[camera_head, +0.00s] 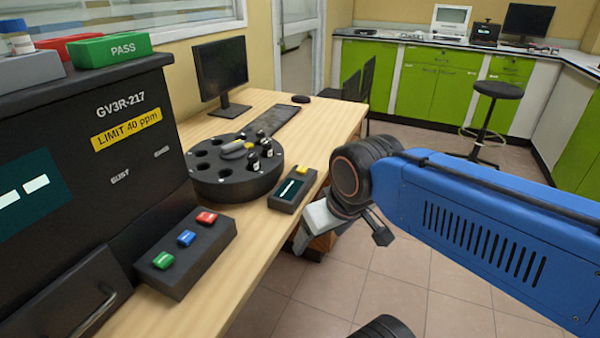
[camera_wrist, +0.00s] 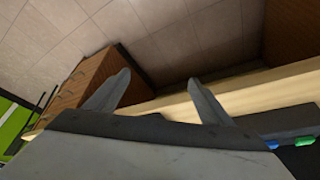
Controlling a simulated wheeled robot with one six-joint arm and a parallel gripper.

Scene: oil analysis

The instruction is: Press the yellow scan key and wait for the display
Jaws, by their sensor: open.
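The yellow scan key (camera_head: 302,170) sits on top of a small dark scanner box (camera_head: 285,198) near the right edge of the wooden table. The scanner's display (camera_head: 290,190) shows a short light bar on a dark screen. My gripper (camera_head: 300,240) hangs beside the table edge, to the right of and nearer than the scanner, apart from the key. In the wrist view my gripper (camera_wrist: 158,92) is open with nothing between its two fingers, which point toward the floor and table edge. The scanner does not show in the wrist view.
A dark analyser (camera_head: 100,150) marked GV3R-217 stands at left, with a panel (camera_head: 190,250) of green, blue and red buttons before it. A monitor (camera_head: 220,68) stands farther back.

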